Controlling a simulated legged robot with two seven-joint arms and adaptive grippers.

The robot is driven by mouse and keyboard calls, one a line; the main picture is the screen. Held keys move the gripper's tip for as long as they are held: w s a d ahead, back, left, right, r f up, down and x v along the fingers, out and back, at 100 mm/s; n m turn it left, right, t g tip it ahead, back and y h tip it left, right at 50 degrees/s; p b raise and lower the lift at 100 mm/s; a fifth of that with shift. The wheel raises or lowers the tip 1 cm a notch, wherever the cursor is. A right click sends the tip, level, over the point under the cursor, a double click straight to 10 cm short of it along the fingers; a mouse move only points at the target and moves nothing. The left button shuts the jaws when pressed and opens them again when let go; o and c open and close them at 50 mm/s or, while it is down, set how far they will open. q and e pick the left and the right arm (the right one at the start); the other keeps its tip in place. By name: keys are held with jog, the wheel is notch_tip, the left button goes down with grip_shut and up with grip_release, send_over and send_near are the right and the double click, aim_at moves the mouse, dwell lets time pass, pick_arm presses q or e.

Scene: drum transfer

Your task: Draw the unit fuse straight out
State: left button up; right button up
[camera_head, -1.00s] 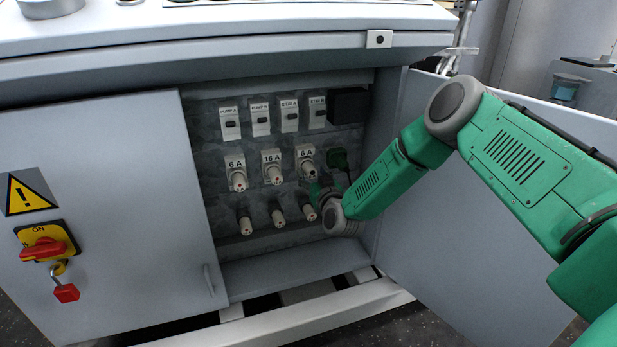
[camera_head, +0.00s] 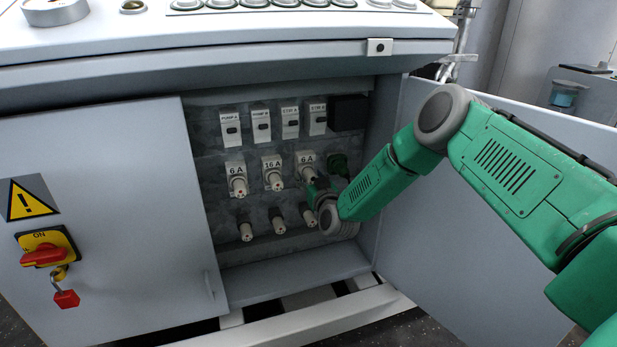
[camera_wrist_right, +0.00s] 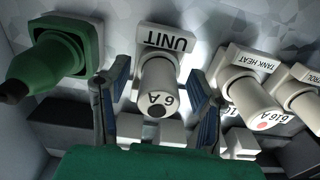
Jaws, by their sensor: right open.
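The unit fuse (camera_wrist_right: 160,80) is a white cylinder on a white base labelled UNIT, marked 6 A, with a dark tip. It is in the middle of the right wrist view, seated in the panel. In the head view it is the rightmost fuse of the middle row (camera_head: 307,171), partly hidden by my gripper. My right gripper (camera_wrist_right: 160,78) is open, with one blue-padded finger on each side of the fuse. Gaps show between fingers and fuse. In the head view this gripper (camera_head: 317,189) is small and mostly hidden by my wrist. My left gripper is not in view.
A green plug (camera_wrist_right: 50,60) sits close beside one finger. The tank heat fuse (camera_wrist_right: 245,90) is close beside the other. A lower row of fuse-like cylinders (camera_head: 276,221) lies below.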

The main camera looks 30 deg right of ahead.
aim_at(313, 181)
dwell(0.6)
grip_shut()
jog(key=shift+s, duration=0.15)
jog(key=shift+p+v, duration=1)
jog(key=shift+v, duration=0.05)
jog(key=shift+p+v, duration=1.2)
jog(key=shift+v, duration=0.65)
